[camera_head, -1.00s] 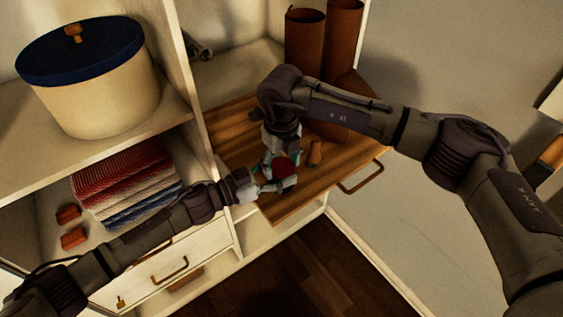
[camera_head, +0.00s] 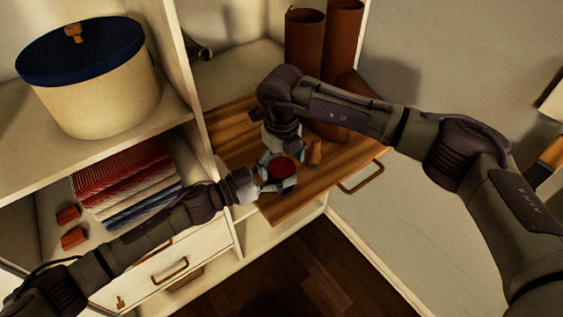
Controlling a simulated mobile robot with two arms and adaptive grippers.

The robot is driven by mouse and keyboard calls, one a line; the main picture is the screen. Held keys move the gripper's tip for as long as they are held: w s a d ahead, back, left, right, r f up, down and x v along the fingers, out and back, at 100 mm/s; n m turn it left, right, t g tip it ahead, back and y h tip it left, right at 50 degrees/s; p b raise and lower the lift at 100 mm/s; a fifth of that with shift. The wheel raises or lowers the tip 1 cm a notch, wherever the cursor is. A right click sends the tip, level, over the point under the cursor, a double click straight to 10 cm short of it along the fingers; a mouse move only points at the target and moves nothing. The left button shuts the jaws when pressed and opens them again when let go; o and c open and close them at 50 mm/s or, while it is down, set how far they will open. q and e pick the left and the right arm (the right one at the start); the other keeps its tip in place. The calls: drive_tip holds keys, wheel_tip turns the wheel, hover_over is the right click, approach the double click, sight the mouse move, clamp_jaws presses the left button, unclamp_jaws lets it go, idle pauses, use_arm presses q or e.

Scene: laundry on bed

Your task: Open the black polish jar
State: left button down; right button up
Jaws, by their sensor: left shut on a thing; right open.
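A small round jar (camera_head: 281,169) with a dark red top shows between my two grippers, over the pull-out wooden board. Its dark side is mostly hidden by the fingers. My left gripper (camera_head: 269,183) reaches in from the left and is shut on the jar. My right gripper (camera_head: 279,157) comes down from above, open, with its fingers spread around the red top. I cannot tell whether they touch it. No loose lid shows apart from the jar.
A small orange-brown bottle-like item (camera_head: 315,152) stands on the wooden board (camera_head: 318,185) close to my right gripper. Tall brown boots (camera_head: 343,45) stand behind. Folded striped cloths (camera_head: 125,185) and a cream round box (camera_head: 95,85) are on the left shelves.

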drive_tip(key=shift+r, duration=2.25)
use_arm(q)
drive_tip(key=shift+c, duration=0.6)
unclamp_jaws()
